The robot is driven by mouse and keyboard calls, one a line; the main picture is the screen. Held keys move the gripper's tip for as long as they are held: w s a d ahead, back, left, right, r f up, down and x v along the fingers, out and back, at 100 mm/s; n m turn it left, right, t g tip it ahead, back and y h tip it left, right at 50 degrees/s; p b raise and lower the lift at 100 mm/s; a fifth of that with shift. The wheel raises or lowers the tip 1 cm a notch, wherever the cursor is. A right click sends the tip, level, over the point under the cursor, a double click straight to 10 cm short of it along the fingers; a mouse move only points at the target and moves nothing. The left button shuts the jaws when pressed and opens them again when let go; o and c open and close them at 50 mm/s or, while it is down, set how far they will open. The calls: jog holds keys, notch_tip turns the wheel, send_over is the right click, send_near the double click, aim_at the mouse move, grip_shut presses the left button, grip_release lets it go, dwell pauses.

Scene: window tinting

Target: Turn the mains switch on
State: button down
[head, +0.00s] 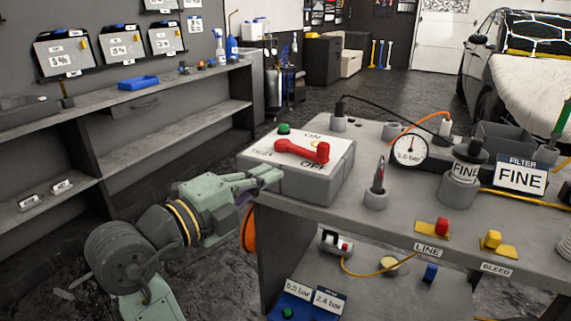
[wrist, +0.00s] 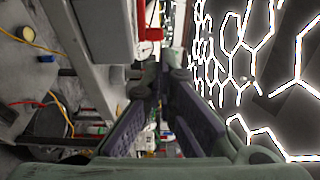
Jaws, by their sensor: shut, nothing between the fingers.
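The mains switch is a grey box (head: 300,183) with a white top plate at the near left corner of the workbench in the head view. Its red lever (head: 300,151) lies across the plate, its raised knob end toward the right, between the words ON and OFF. A green button or lamp (head: 284,129) sits at the back of the plate. My gripper (head: 274,175) is at the box's left side, below the lever, shut and empty. Its fingertips (wrist: 162,74) show close together in the wrist view. I cannot tell whether they touch the box.
The workbench (head: 400,215) holds a pressure gauge (head: 409,149), a grey cup with a tool (head: 376,198) and a FILTER FINE sign (head: 520,176) right of the switch. Cables cross its back. A shelf unit (head: 150,100) stands left; open floor lies between.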

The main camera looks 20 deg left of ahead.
aim_at(321, 148)
jog(key=p+x, duration=0.4)
jog(key=x, duration=0.9)
jog(key=shift+w+d+y, duration=0.1)
jog(key=shift+y, duration=0.2)
